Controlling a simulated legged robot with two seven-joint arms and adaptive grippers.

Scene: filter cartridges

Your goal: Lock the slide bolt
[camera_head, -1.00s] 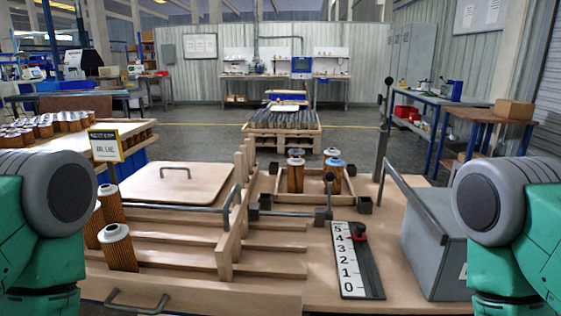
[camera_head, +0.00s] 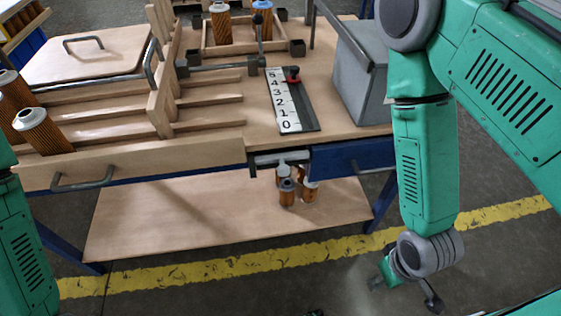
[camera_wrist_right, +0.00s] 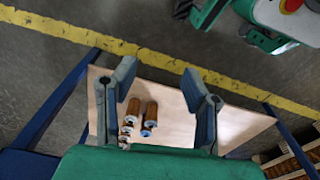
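What looks like the slide bolt (camera_head: 220,66) is a dark metal bar along the front of the wooden cartridge tray (camera_head: 205,50). Its upright handle with a round knob (camera_head: 259,20) stands at the bar's right end. Whether the bolt is engaged cannot be told. My right gripper (camera_head: 405,288) hangs low beyond the table's right front, over the floor and well away from the bolt. In the right wrist view, the right gripper's fingers (camera_wrist_right: 160,82) are spread and empty. My left arm shows at the left edge; its gripper is out of view.
A numbered scale (camera_head: 284,102) with a red knob and a grey box (camera_head: 360,80) stand right of the bolt. Slatted lanes and tilted cartridges (camera_head: 42,132) are at left. More cartridges (camera_head: 287,192) show above the lower shelf (camera_head: 150,225). Floor is open in front.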

